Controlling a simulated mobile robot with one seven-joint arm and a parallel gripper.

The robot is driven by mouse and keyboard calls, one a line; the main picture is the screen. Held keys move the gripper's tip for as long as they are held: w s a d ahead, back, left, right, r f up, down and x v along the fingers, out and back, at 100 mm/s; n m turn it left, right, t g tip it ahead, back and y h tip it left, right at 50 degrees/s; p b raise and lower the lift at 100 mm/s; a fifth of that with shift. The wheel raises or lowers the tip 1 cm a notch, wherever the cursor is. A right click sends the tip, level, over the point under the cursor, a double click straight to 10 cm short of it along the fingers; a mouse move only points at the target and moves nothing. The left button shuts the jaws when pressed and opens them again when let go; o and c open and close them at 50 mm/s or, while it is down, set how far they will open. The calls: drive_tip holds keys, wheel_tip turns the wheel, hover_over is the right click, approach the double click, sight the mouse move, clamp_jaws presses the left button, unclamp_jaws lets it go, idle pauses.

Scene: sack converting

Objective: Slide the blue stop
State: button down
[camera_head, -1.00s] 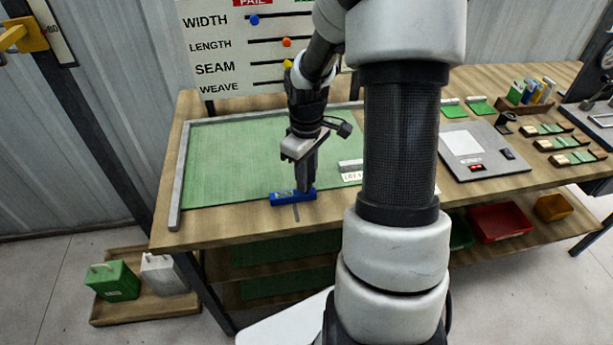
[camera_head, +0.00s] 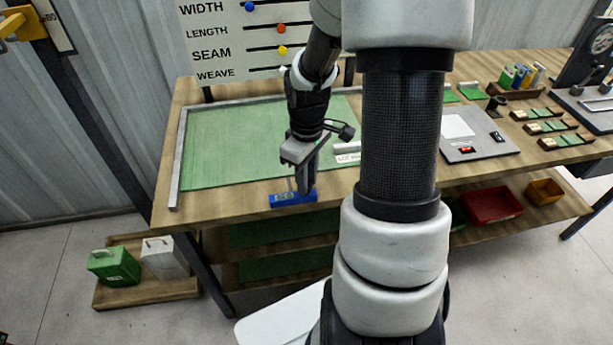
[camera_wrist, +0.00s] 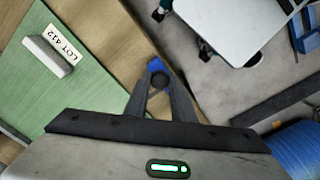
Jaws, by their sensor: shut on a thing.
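The blue stop (camera_head: 280,199) is a small blue block at the front edge of the wooden table, just below the green mat. My gripper (camera_head: 302,190) reaches down onto it from above and is shut on it. In the wrist view the blue stop (camera_wrist: 155,65) shows between and beyond the fingertips of my gripper (camera_wrist: 158,84). Part of the stop is hidden by the fingers.
The green mat (camera_head: 230,150) has a grey rail (camera_head: 177,160) along its left side. A white block with a LOT 412 label (camera_wrist: 48,55) lies on the mat. A grey panel (camera_head: 478,152) and several small trays stand to the right.

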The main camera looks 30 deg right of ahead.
drive_tip(key=c, duration=1.5)
unclamp_jaws()
drive_tip(key=shift+s+a, duration=0.1)
drive_tip(key=shift+s, duration=0.1)
wheel_tip(320, 180, up, 18)
drive_tip(key=shift+f+p, duration=0.25)
drive_tip(key=shift+p, duration=0.95)
